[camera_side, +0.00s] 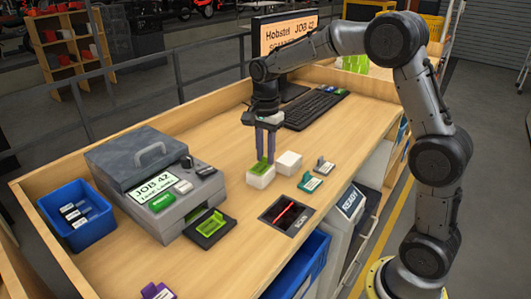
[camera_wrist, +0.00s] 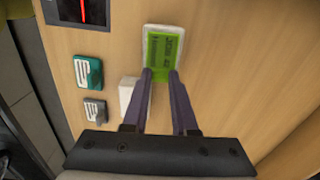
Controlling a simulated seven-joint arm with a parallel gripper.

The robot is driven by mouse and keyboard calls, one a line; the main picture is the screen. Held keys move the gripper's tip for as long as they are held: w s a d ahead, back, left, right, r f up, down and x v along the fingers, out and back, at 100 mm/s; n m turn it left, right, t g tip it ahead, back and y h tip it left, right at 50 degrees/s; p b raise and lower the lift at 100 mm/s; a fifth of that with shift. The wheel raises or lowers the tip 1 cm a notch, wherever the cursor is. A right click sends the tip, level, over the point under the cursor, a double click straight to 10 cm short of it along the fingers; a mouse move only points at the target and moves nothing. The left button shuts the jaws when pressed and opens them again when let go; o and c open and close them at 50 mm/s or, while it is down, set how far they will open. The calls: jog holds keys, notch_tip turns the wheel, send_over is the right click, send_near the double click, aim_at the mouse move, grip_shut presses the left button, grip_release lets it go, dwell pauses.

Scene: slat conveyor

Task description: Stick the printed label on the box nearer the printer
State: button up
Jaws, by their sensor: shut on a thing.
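Two small white boxes stand on the wooden bench right of the grey printer (camera_side: 186,219). The box nearer the printer (camera_side: 260,181) is under my gripper (camera_side: 264,160); its white edge also shows around the label in the wrist view. The other white box (camera_side: 289,163) is to its right, partly hidden by a finger in the wrist view (camera_wrist: 128,96). My gripper points down, shut on the green printed label (camera_wrist: 163,52).
A black pad with a lime-green piece (camera_side: 213,225) sits before the printer. A scan window (camera_side: 286,214) with a red line is at the front edge. Teal (camera_side: 310,182) and grey (camera_side: 325,167) tagged pieces lie right of the boxes. A blue bin (camera_side: 77,216) is left; a keyboard (camera_side: 315,108) is behind.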

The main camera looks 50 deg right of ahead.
jog(key=shift+f, duration=0.4)
dwell(1.2)
jog(key=o, duration=0.8)
jog(key=o, duration=0.4)
jog(key=shift+r, duration=0.2)
jog(key=shift+r, duration=3.4)
